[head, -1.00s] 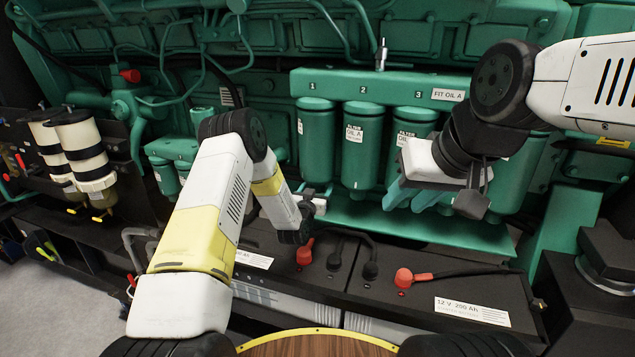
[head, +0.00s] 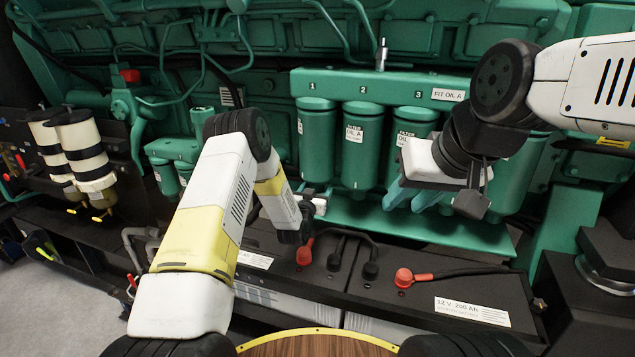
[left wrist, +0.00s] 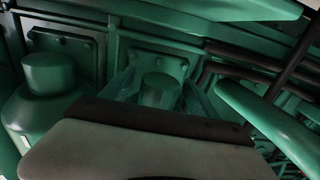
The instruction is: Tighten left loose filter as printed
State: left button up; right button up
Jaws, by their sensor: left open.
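Green filters hang in a row under a numbered rail: filter 1 (head: 316,145), filter 2 (head: 359,150) with a white oil label, and filter 3 (head: 412,128), partly hidden by my right gripper. My left gripper (head: 314,196) is at the lower end of filter 1, its fingers mostly hidden in the head view. In the left wrist view, its teal fingers (left wrist: 160,88) are apart on either side of a short green cylinder (left wrist: 159,91); contact cannot be told. A larger green canister (left wrist: 48,85) stands to the left. My right gripper (head: 414,197) is open and empty before filter 3.
The rail carries a printed "FIT OIL A" plate (head: 448,94). A green ledge (head: 420,228) runs below the filters. Black batteries (head: 440,285) with red terminal caps and cables lie in front. White-and-black canisters (head: 85,150) stand at the left.

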pick_arm(q)
jog(key=m+g+h, duration=0.1)
jog(key=m+h, duration=0.1)
jog(key=h, duration=0.2)
jog(key=shift+a+m+g, duration=0.15)
jog(key=shift+m+g, duration=0.25)
jog(key=shift+r+m+g+h, duration=0.2)
jog(key=shift+m+g+h, duration=0.75)
jog(key=shift+h, duration=0.35)
grip_shut()
jog(key=n+t+y, duration=0.2)
jog(key=y, duration=0.1)
jog(key=n+t+y, duration=0.1)
jog(key=shift+d+y, duration=0.25)
jog(key=shift+y, duration=0.05)
jog(key=shift+a+n+t+y, duration=0.1)
jog(key=shift+n+t+y, duration=0.15)
jog(key=shift+n+y, duration=0.45)
